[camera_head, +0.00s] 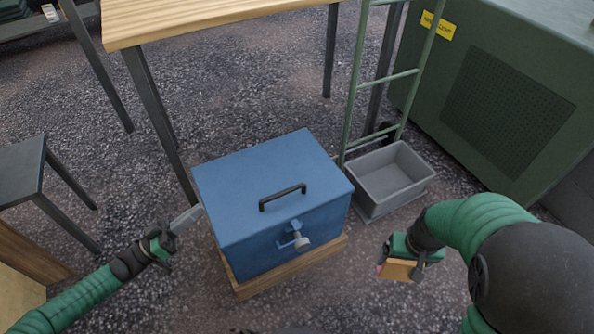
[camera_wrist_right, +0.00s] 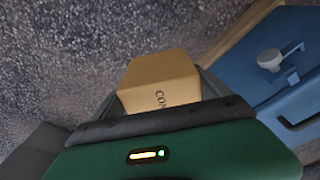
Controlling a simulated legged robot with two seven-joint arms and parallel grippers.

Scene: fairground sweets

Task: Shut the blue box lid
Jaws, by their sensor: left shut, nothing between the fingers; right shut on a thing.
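The blue box (camera_head: 272,245) stands on a wooden base (camera_head: 290,265) in the middle of the head view. Its blue lid (camera_head: 250,180) lies down flat on top, with a black handle (camera_head: 283,196). A latch with a pale knob (camera_head: 301,243) is on the front; it also shows in the right wrist view (camera_wrist_right: 270,60). My left gripper (camera_head: 186,219) is shut and empty, beside the box's left side; I cannot tell if it touches. My right gripper (camera_head: 400,262) is shut on a small tan carton (camera_head: 397,270), right of the box. The carton (camera_wrist_right: 158,82) shows lettering in the wrist view.
A grey bin (camera_head: 390,178) and a green hand truck (camera_head: 400,75) stand behind and right of the box. A green cabinet (camera_head: 510,100) is at the right. A wooden table (camera_head: 200,18) is behind, a dark stool (camera_head: 20,170) left. Gravel ground is clear in front.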

